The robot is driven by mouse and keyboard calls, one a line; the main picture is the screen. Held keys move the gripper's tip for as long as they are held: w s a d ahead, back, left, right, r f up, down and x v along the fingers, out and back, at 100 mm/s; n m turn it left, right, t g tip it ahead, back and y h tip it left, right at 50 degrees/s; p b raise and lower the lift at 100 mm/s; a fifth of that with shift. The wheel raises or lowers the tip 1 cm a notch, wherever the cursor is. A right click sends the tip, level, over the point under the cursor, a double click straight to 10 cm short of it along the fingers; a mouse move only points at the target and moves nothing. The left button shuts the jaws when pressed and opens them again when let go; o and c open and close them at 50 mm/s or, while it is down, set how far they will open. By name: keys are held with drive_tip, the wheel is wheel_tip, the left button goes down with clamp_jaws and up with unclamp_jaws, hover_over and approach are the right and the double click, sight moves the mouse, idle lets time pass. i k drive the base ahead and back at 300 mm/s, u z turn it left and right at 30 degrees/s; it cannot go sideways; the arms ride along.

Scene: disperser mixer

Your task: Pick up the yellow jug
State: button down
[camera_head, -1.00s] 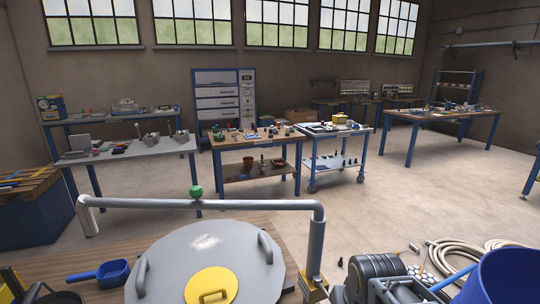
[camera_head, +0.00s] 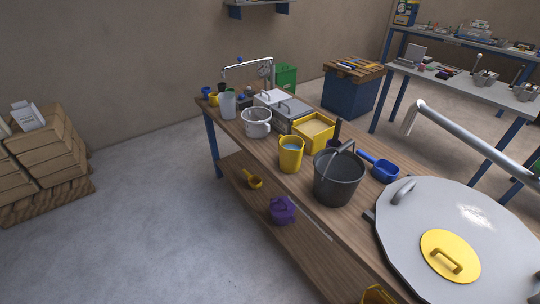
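A yellow jug (camera_head: 290,157) stands upright on the wooden bench (camera_head: 343,222), near its front edge. Something light blue shows inside its open top. A dark grey bucket (camera_head: 338,180) with a raised handle stands just right of it. A yellow bin (camera_head: 314,131) with pale contents sits behind it. My gripper is not in view.
A white pot (camera_head: 257,122) and grey metal boxes (camera_head: 289,115) stand left of and behind the jug. A blue scoop (camera_head: 384,170) and a large round lid (camera_head: 460,240) lie to the right. A purple jug (camera_head: 282,210) and yellow scoop (camera_head: 253,180) are on the lower shelf. Floor in front is clear.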

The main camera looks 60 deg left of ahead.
sight(290, 147)
drive_tip(key=u, duration=3.05)
drive_tip(key=i, duration=1.85)
drive_tip(key=u, duration=0.35)
